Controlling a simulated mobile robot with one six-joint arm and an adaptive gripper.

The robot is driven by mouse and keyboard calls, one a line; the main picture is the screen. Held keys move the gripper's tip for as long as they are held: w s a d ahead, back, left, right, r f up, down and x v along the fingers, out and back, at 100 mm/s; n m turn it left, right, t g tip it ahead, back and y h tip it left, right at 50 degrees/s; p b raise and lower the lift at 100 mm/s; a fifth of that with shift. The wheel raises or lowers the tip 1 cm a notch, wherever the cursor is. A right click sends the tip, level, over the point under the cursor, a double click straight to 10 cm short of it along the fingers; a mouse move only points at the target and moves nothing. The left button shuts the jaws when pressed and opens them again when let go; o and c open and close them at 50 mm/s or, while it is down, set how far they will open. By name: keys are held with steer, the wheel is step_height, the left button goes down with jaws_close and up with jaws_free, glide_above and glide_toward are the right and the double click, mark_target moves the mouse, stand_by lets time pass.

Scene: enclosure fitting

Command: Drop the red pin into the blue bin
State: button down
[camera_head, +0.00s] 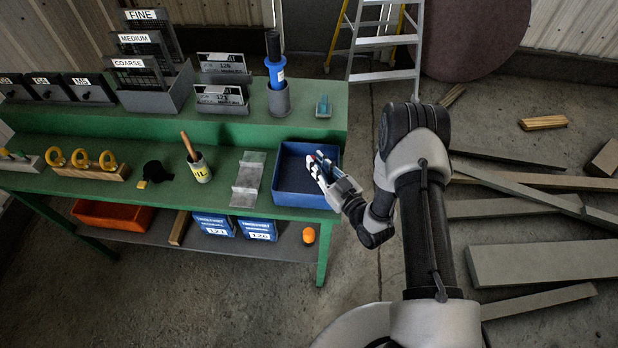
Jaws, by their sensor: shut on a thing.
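The blue bin (297,199) is an open tray at the right end of the green bench, with a dark, empty-looking floor where I can see it. My gripper (316,166) is over the right part of this bin, reaching in from the right. It is shut on the red pin (314,169), of which only a small bit of red shows between the fingers. The fingers hide most of the pin. I cannot tell how high the pin is above the bin floor.
A grey metal bracket (248,180) lies just left of the bin. A tin with a brush (200,169) stands farther left. A blue-handled tool in a grey cup (277,85) stands on the raised shelf behind. Planks (545,262) lie on the floor at right.

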steer(key=c, duration=1.4)
jaws_free()
steer(key=shift+c, duration=0.2)
steer(key=shift+s+d, duration=0.1)
steer(key=v, duration=1.1)
steer(key=shift+s+d, duration=0.2)
steer(key=shift+s, duration=0.15)
